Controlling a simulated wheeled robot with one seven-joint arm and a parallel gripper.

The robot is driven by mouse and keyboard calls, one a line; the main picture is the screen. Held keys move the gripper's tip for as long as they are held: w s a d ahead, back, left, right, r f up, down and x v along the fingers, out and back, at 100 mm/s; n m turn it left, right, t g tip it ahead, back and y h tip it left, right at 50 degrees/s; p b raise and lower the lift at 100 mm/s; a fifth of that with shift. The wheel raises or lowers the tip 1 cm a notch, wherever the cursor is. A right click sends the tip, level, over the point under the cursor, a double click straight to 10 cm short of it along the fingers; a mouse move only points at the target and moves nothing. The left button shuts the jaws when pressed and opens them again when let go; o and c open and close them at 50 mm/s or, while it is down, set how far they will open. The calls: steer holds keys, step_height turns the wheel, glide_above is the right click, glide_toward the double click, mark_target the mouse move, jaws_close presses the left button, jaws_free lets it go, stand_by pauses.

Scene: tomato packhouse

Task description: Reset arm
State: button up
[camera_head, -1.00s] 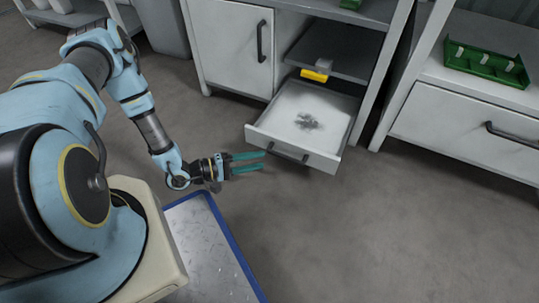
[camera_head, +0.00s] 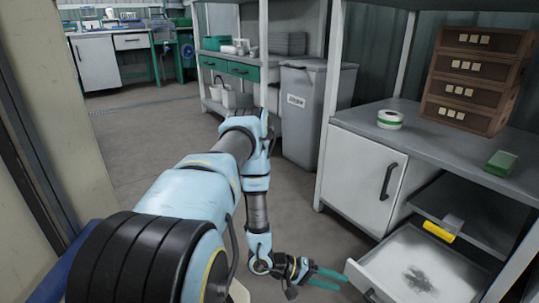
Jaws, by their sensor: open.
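My gripper (camera_head: 330,279) is at the lower middle of the head view, with its two teal fingers apart and nothing between them. My blue and black arm reaches down to it from the lower left. The gripper tips are close to the left front corner of an open white drawer (camera_head: 456,279) at the lower right. I cannot tell whether they touch it. The drawer holds only a dark grey patch or pile on its bottom.
The counter (camera_head: 408,141) bears a tape roll (camera_head: 390,119), brown crates (camera_head: 471,84) and a green item (camera_head: 501,163). A grey bin (camera_head: 313,118) stands behind. The floor (camera_head: 150,140) at left is clear.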

steer(key=w+a+r+m+t+y+p, duration=0.1)
steer(key=w+a+r+t+y, duration=0.2)
steer(key=w, duration=0.4)
steer(key=w+a+r+t+y, duration=0.2)
steer(key=w+a+r+y, duration=0.1)
steer(key=w+a+r, duration=0.3)
steer(key=w+a+r+t+y+p, duration=0.1)
steer(key=w+a+r+y, duration=0.15)
steer(key=a+r, duration=0.3)
steer(key=w+a+r+y, duration=0.1)
steer(key=a+r+y, duration=0.25)
steer(key=r, duration=0.35)
steer(key=s+a+r+n+g+y+p, duration=0.1)
steer(key=s+a+r, duration=0.4)
steer(key=s+r, duration=0.25)
steer(key=s+a+r+n+g+y+p, duration=0.1)
steer(key=s+a+r, duration=0.3)
steer(key=s+r, duration=0.4)
step_height(320, 180, up, 38)
steer(key=p, duration=3.7)
steer(key=shift+w+r+p, duration=0.2)
steer(key=shift+w+p, duration=0.2)
